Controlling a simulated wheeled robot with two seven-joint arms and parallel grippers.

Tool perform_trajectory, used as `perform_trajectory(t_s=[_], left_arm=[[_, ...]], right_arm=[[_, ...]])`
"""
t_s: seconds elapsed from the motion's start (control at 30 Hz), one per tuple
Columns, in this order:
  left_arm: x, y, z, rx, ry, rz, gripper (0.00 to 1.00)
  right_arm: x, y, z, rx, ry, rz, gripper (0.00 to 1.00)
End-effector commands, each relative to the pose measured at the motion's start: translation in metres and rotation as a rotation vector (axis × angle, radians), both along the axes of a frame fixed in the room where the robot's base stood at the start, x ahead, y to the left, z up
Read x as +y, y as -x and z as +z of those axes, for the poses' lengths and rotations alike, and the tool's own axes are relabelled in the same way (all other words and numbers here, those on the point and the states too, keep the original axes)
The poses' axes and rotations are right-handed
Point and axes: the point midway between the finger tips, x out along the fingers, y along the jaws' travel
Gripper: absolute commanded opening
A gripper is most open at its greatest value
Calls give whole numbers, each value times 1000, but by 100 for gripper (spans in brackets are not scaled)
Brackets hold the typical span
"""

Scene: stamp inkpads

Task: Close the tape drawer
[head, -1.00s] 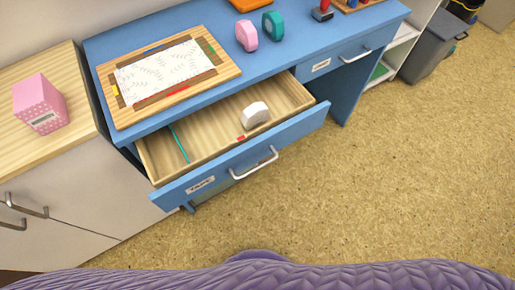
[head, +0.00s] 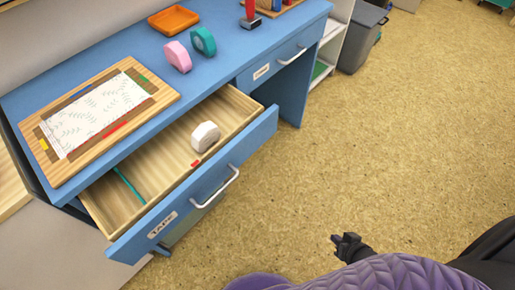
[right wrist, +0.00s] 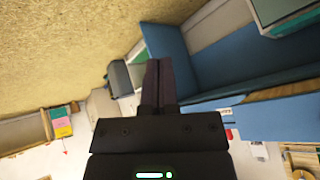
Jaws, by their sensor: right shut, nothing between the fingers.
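The tape drawer (head: 190,195) is a blue-fronted wooden drawer with a white "TAPE" label and a metal handle (head: 215,188). It is pulled open from the blue desk (head: 110,60) in the head view. A white tape dispenser (head: 205,137), a small red item and a thin teal strip lie inside it. My right gripper (head: 337,239) is at the lower right of the head view, over the floor, well apart from the drawer. In the right wrist view its fingers (right wrist: 158,82) are together with nothing between them. My left gripper is not in view.
On the desk are a wooden board with a patterned sheet (head: 100,118), pink (head: 177,56) and teal (head: 203,41) tape dispensers, and an orange tray (head: 173,19). A second, closed drawer (head: 280,62) is to the right. The floor in front is clear.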

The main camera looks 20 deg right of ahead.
Motion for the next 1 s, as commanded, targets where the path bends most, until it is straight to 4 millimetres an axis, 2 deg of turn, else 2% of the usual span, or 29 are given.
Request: perform_trajectory(t_s=[0.03, 0.1, 0.13, 0.2, 0.3, 0.33, 0.47, 1.0], left_arm=[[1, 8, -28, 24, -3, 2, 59], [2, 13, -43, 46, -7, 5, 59], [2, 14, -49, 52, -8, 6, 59], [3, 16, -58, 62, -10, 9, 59], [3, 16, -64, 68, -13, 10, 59], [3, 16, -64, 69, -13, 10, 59], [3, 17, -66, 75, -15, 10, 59], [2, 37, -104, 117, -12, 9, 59]], right_arm=[[-4, -45, 8, -169, -164, -68, 0], [6, -97, 52, -365, -492, -137, 0], [12, -112, 71, -416, -631, -145, 0], [27, -132, 110, -471, -917, -141, 0], [41, -141, 146, -470, -1173, -117, 0], [44, -142, 152, -466, -1214, -113, 0], [51, -152, 160, -464, -1262, -108, 0], [105, -247, 156, -463, -1254, -112, 0]])
